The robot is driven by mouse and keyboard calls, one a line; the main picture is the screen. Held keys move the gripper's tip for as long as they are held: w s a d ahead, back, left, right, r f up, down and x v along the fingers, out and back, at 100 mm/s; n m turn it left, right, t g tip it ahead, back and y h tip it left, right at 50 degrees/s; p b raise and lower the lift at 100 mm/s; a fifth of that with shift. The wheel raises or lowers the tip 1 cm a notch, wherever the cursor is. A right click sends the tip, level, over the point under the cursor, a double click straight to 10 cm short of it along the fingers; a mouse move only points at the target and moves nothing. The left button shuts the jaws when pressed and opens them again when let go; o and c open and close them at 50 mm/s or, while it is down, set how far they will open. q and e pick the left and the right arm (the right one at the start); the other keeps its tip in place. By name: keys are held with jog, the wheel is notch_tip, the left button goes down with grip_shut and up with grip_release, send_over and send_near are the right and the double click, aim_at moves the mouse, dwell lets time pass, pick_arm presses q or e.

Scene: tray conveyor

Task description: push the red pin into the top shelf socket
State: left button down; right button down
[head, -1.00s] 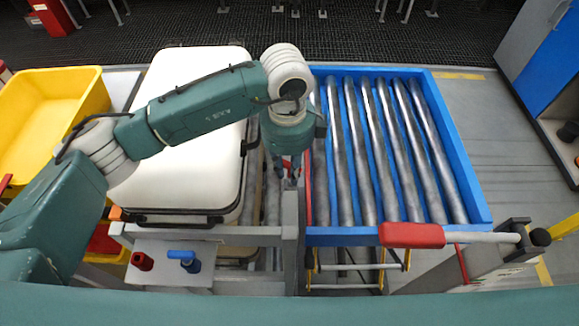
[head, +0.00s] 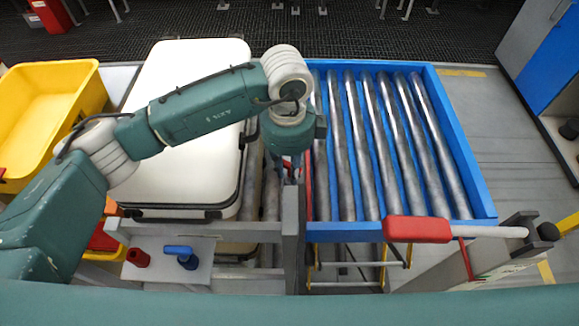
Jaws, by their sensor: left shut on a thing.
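My left gripper (head: 291,168) points down at the top of the grey post (head: 291,225), between the white case and the roller conveyor. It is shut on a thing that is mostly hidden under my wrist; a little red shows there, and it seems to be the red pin. A thin upright red bar (head: 308,185) stands just right of the fingers. I cannot make out the top shelf socket. A red knob (head: 138,257) and a blue handle (head: 180,251) sit on a grey plate (head: 203,271) at the lower left. My right gripper is not in view.
The white case (head: 190,75) lies under my left arm. A blue-framed roller conveyor (head: 480,195) is to the right, empty. A red-sleeved bar (head: 417,229) crosses its near end. A yellow bin (head: 40,90) stands at the left. The floor at right is open.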

aim_at(288, 177)
pick_arm(q)
jog(key=shift+f+b, duration=0.5)
jog(key=shift+f, duration=0.2)
jog(key=c, duration=1.5)
grip_release()
jog(key=shift+r, duration=0.1)
notch_tip(288, 177, up, 12)
jog(key=shift+s+a+f, duration=0.1)
jog(key=shift+s, duration=0.05)
